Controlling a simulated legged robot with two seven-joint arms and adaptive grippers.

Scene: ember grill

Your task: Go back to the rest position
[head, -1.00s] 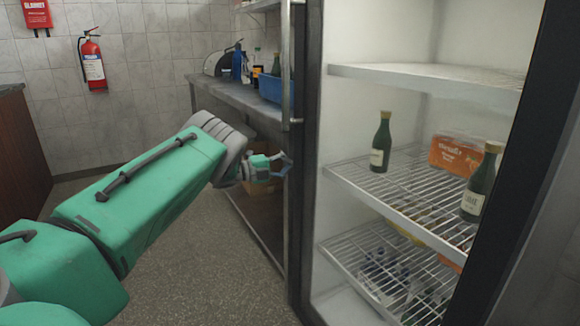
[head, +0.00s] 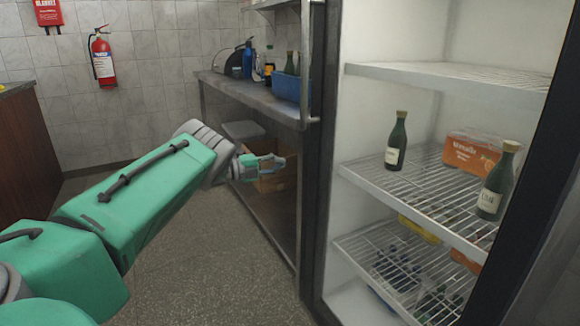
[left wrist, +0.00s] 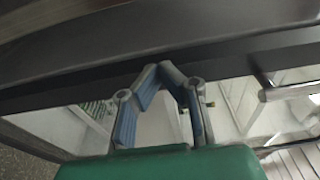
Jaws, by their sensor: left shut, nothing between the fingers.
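My left gripper (head: 278,163) is at the end of my green arm, in front of the metal counter's lower shelf and left of the fridge's dark frame. Its fingers are shut with nothing between them. In the left wrist view the blue-lined fingers of my left gripper (left wrist: 165,70) meet at their tips, close to a dark edge with bright white shelving beyond. My right gripper does not show in any view.
The open fridge (head: 400,75) stands at right, with two green bottles (head: 396,143) and an orange box (head: 470,152) on a wire shelf. A steel counter (head: 250,97) holds a blue bin (head: 290,87). A fire extinguisher (head: 103,58) hangs on the wall. Floor (head: 200,260) is clear.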

